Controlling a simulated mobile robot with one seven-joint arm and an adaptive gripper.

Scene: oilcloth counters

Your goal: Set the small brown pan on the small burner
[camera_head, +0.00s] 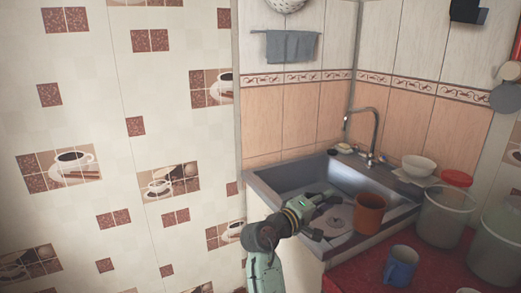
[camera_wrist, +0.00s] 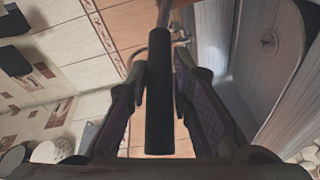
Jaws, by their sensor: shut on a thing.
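The small brown pan (camera_head: 369,214) looks orange-brown and deep. In the head view it is upright at the right front of the sink, just right of my gripper (camera_head: 326,214). In the wrist view my gripper (camera_wrist: 160,93) is shut on a straight black handle (camera_wrist: 160,115), which runs up to a thin dark shaft at the top edge. The pan's body is not visible in the wrist view, and the join between handle and pan cannot be made out in the head view. No burner is in view.
The metal sink (camera_head: 287,180) with its tap (camera_head: 377,125) lies around my gripper. To the right, a blue mug (camera_head: 400,267) stands on the red counter (camera_head: 350,273). The tiled wall is close on the left.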

